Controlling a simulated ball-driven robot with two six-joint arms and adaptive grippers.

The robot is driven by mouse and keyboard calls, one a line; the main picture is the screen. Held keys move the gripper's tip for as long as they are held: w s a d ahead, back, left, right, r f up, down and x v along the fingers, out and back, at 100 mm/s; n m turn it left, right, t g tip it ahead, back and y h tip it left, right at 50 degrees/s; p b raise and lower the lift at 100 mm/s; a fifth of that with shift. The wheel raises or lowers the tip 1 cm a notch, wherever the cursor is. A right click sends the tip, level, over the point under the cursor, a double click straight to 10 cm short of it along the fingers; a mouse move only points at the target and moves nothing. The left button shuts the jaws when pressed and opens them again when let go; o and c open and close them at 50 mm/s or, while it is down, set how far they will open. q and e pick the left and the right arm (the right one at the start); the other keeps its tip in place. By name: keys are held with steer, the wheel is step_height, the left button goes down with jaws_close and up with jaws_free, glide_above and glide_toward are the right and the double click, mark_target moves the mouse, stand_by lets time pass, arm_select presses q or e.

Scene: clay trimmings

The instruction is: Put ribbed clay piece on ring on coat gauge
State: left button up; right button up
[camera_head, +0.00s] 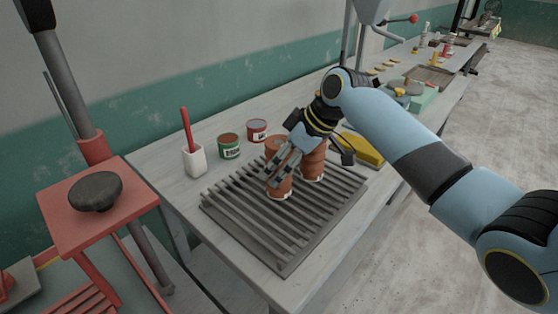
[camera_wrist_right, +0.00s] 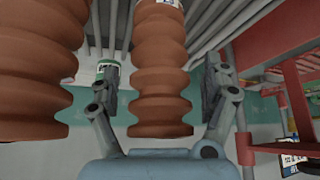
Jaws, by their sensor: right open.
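Two ribbed terracotta clay pieces stand upright on a dark slatted rack (camera_head: 240,225) in the head view. The left ribbed clay piece (camera_head: 279,190) is partly hidden by my right gripper (camera_head: 277,168); the right ribbed clay piece (camera_head: 313,166) stands close behind it. In the right wrist view, one ribbed clay piece (camera_wrist_right: 160,65) is between the open fingers of my right gripper (camera_wrist_right: 163,80), with gaps on both sides. The other piece (camera_wrist_right: 35,65) is outside the fingers at the left. I cannot make out the ring or the coat gauge. My left gripper is out of view.
A green-labelled can (camera_head: 229,147), a red-labelled can (camera_head: 256,130) and a white cup (camera_head: 194,160) with a red stick stand behind the rack. A yellow object (camera_head: 362,149) lies right of the pieces. A red stand (camera_head: 65,212) holding a dark stone is at left.

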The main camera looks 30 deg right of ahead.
steer(key=p+v, duration=0.6)
steer(key=v, duration=0.4)
steer(key=shift+p, duration=0.35)
steer(key=shift+s+d+r, duration=0.2)
steer(key=shift+r, duration=0.2)
steer(key=shift+c, duration=0.4)
steer(key=shift+w+r, duration=0.15)
steer(key=shift+r, duration=0.15)
steer(key=shift+c, duration=0.5)
step_height(320, 180, up, 5)
steer(key=m+t+b, duration=0.2)
steer(key=t+b, duration=0.2)
steer(key=t, duration=0.6)
glide_above(271, 143)
steer(key=w+d, duration=0.3)
steer(key=shift+s+a, duration=0.2)
steer(key=shift+a, duration=0.05)
steer(key=s+a+f+m+t+h+b, duration=0.25)
steer(key=s+f+m+h+b, duration=0.25)
steer(key=s+f+m+b, duration=0.5)
steer(key=w+n, duration=0.1)
steer(key=w, duration=0.2)
steer(key=w+d+f+n+p, duration=0.1)
steer(key=w, duration=0.3)
steer(key=w+d+f+n+p, duration=0.1)
steer(key=w, duration=0.3)
steer(key=shift+w+f+t, duration=0.1)
steer(key=shift+f+t, duration=0.15)
steer(key=shift+c, duration=0.5)
jaws_close()
